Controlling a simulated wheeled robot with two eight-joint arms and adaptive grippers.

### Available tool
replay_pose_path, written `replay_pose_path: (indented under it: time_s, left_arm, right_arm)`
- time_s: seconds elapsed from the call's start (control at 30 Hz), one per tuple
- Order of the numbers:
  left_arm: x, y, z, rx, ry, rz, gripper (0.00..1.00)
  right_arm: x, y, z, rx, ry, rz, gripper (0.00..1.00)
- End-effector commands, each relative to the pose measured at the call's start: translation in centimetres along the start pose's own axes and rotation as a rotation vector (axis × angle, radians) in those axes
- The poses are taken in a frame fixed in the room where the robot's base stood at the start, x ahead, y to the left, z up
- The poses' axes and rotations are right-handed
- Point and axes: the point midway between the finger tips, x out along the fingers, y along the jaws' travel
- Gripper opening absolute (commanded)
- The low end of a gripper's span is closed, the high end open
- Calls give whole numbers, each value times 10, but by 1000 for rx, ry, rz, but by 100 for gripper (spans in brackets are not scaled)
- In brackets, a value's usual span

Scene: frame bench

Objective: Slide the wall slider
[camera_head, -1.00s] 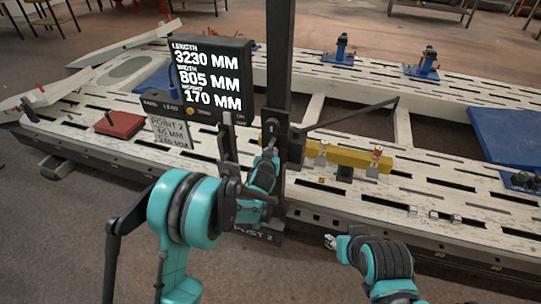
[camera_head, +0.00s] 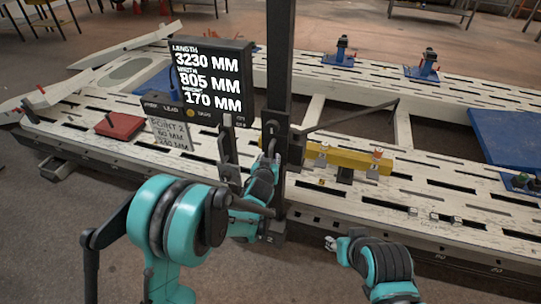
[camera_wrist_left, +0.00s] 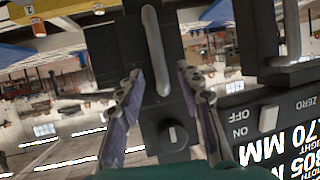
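The slider is a dark carriage (camera_head: 273,124) on a tall black upright post (camera_head: 281,50) at the bench's near side. In the left wrist view, a dark block carries a rounded grey bar handle (camera_wrist_left: 156,50) and a round knob (camera_wrist_left: 173,134). My left gripper (camera_head: 271,160) is at the front of the carriage, partly hidden by its own wrist. In the wrist view its two fingers (camera_wrist_left: 160,72) are spread, one on each side of the bar, with gaps visible. My right gripper (camera_head: 331,243) is low at the bench's front edge, apart from the post; its fingers are too small to judge.
A display (camera_head: 211,80) beside the post reads length 3230, width 805, height 170 mm. A yellow bar (camera_head: 345,158) lies on the slotted white bench (camera_head: 420,198) right of the post.

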Motion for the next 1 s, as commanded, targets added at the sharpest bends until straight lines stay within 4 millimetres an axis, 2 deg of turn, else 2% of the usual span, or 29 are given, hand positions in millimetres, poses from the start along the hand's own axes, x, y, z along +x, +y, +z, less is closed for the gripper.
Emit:
replay_pose_path:
  time_s: [0.03,0.2,0.4,1.0]
  left_arm:
    - [-13,0,0,0,0,1,36]
    - [-48,0,0,0,0,1,36]
    - [-70,0,0,0,-1,0,36]
    - [-76,-2,0,-1,-3,-2,36]
  right_arm:
    - [0,0,0,0,0,0,40]
    - [0,0,0,0,0,0,40]
    - [0,0,0,0,0,0,40]
    - [0,0,0,0,0,0,40]
